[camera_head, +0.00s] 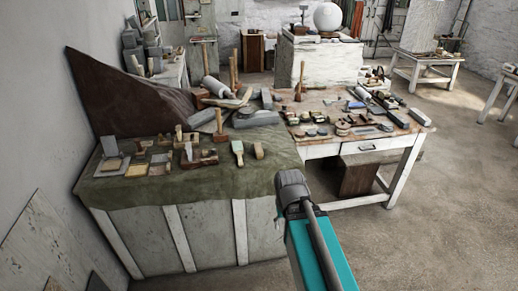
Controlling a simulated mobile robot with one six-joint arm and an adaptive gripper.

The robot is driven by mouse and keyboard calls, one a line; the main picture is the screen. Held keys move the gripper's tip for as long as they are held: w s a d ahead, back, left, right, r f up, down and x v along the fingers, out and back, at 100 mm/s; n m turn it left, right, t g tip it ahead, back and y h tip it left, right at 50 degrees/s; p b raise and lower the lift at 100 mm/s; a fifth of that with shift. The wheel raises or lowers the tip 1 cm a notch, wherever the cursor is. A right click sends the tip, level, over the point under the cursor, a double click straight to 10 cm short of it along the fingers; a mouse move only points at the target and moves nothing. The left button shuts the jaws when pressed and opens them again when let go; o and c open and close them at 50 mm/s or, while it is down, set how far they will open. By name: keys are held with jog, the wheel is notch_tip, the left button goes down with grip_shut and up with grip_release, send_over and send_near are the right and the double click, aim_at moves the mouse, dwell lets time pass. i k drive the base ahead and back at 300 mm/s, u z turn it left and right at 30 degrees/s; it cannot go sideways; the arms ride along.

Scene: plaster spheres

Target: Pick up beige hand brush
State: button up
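A small beige, oblong item (259,151) lies on the green cloth near the right part of the left bench; it looks like the beige hand brush, but it is too small to be sure. My gripper (291,180) shows as a grey end on my teal arm, in front of the bench's right corner. It is apart from the beige item, lower and to the right in the picture. Its fingers cannot be made out, and I see nothing held.
The cloth-covered bench (200,187) carries several wooden planes and blocks left of the brushes. A white-legged table (335,150) crowded with tools adjoins at right. Stone blocks and a mallet stand behind. The floor at right (450,220) is free.

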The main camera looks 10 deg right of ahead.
aim_at(258, 151)
jog(key=i, duration=0.85)
jog(key=u, duration=0.05)
